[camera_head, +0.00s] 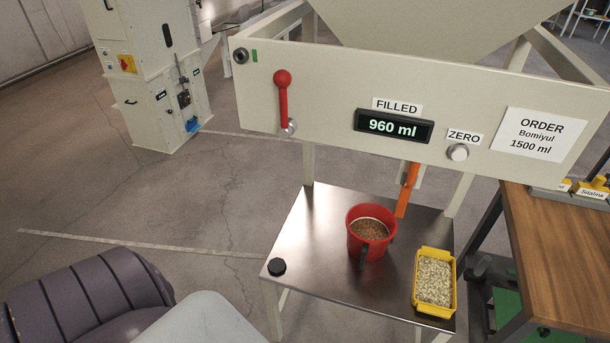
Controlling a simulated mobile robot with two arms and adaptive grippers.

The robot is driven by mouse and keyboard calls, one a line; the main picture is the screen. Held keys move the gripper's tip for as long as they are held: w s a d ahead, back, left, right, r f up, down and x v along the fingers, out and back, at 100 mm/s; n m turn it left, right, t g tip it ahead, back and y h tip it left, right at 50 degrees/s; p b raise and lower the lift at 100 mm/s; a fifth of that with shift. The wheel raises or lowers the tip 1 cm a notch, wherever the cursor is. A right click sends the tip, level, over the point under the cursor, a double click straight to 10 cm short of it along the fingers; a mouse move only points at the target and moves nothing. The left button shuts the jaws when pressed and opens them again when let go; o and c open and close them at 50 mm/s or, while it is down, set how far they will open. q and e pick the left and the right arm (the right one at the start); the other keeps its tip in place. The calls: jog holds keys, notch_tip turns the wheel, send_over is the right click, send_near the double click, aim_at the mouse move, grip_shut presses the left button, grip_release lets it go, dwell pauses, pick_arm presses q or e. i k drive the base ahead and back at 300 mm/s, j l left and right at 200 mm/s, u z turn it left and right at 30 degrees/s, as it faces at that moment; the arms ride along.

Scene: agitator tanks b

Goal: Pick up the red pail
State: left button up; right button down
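The red pail (377,249) stands upright on the metal table (320,240), below the dispenser panel. It is partly filled with brown grains, and a handle shows on its near side. No gripper shows in the head view, so I cannot see where either one is relative to the pail.
A yellow tray (420,304) of pale flakes sits right of the pail. A black knob (277,267) is at the table's left corner. The panel (330,85) with a red lever (283,98) and display reading 960 ml (393,126) overhangs behind. A wooden bench (560,250) stands right.

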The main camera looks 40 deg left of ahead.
aim_at(371, 227)
jog(key=u, duration=0.75)
